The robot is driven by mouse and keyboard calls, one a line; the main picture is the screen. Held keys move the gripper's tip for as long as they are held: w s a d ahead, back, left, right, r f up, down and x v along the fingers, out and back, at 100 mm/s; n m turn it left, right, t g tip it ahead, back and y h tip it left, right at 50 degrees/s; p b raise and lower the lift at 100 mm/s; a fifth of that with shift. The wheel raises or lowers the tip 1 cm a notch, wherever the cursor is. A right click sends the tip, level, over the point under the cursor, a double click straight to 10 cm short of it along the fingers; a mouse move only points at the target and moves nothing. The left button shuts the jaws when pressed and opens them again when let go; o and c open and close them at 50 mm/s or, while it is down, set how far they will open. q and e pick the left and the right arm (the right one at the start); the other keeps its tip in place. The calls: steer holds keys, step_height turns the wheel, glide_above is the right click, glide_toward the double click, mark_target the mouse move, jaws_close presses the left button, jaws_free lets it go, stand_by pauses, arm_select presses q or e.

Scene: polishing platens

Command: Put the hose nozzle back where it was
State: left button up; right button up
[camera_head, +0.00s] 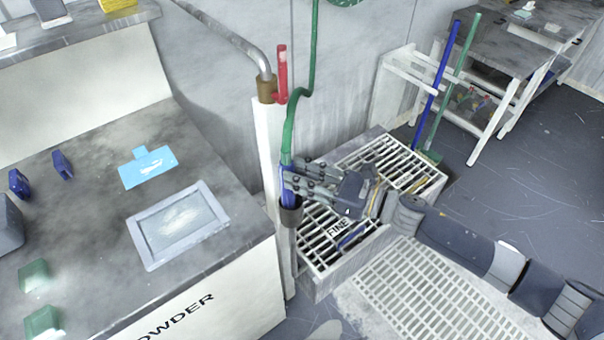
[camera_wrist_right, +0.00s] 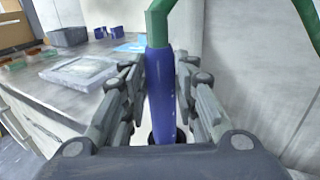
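The hose nozzle (camera_head: 287,190) is blue and sits at the end of a green hose (camera_head: 301,110). It stands nearly upright, its lower end at the dark ring holder (camera_head: 291,214) on the white post. How deep it sits in the ring is hard to see. My right gripper (camera_head: 293,180) reaches in from the right with its fingers around the nozzle. In the right wrist view, the nozzle (camera_wrist_right: 160,100) runs between the two fingers, which close in on both its sides; the ring shows darkly below. My left gripper is not in view.
A counter (camera_head: 100,160) with a framed plate (camera_head: 178,222) and a blue card (camera_head: 148,167) stands at left. A red handle (camera_head: 282,75) and a metal pipe (camera_head: 235,38) are above the post. A grated basin (camera_head: 385,160) marked FINE lies under my right arm.

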steer(key=o, duration=0.4)
steer(key=shift+w+d+f, duration=0.1)
steer(key=shift+w, duration=0.05)
steer(key=shift+r+b+v, duration=0.1)
steer(key=shift+b+v, duration=0.65)
steer(key=shift+v, duration=2.25)
steer(key=shift+r+b+v, duration=0.15)
steer(key=shift+b+v, duration=0.55)
steer(key=shift+v, duration=2.3)
